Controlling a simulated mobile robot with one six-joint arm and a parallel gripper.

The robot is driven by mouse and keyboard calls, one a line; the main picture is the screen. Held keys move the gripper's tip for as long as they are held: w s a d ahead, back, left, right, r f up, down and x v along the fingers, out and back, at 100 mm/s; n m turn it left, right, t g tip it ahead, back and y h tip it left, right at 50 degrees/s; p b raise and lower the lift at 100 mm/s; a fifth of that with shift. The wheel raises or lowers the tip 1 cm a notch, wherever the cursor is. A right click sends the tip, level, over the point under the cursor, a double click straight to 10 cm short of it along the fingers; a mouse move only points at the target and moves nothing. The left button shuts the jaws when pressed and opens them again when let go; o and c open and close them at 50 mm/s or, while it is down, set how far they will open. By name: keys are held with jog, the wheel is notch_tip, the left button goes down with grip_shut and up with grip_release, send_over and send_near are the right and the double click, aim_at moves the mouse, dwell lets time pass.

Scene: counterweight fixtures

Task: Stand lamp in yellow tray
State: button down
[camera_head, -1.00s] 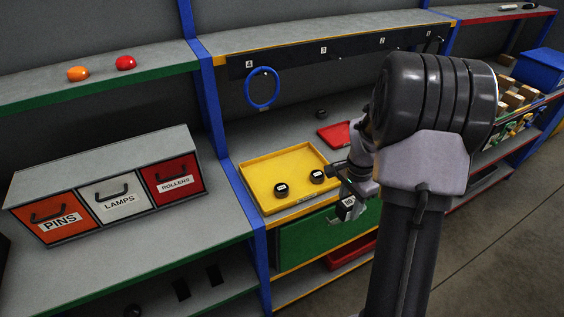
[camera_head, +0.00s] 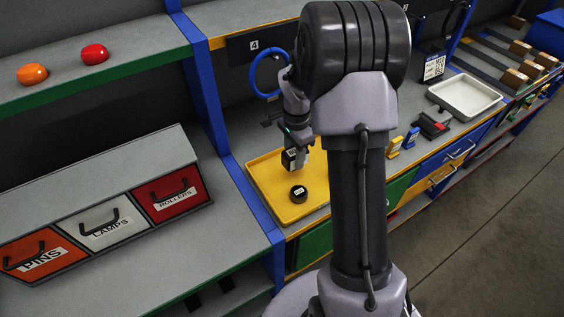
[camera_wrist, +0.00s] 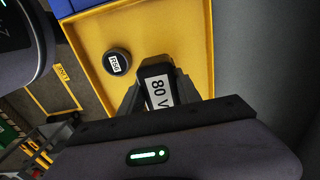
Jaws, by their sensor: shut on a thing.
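A black piece with a white label (camera_head: 289,159), which I take to be the lamp, is held in my gripper (camera_head: 299,146). In the wrist view its label on the held piece (camera_wrist: 160,92) reads "80 V", and the fingers of my gripper (camera_wrist: 158,88) are shut on its sides. It is over the yellow tray (camera_head: 270,187), whose floor also shows in the wrist view (camera_wrist: 112,30). I cannot tell if it touches the floor. A round black labelled puck (camera_head: 299,192) sits in the tray beside it; the wrist view shows the puck too (camera_wrist: 117,61).
My arm hides the tray's right part. A blue ring (camera_head: 266,72) hangs behind. A white tray (camera_head: 465,97) and wooden blocks (camera_head: 530,68) are to the right. Drawers marked PINS (camera_head: 40,258), LAMPS (camera_head: 108,228) and ROLLERS (camera_head: 172,198) stand left.

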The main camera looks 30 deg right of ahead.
jog(key=shift+w+a+f, duration=0.15)
jog(key=shift+w+a, duration=0.8)
jog(key=shift+a, duration=0.1)
jog(key=f, duration=0.2)
jog(key=a+f+b, duration=0.1)
jog(key=shift+w+f, duration=0.15)
jog(key=shift+w, duration=0.25)
jog(key=shift+f, duration=0.3)
jog(key=c, duration=0.8)
grip_release()
jog(key=shift+c, duration=0.2)
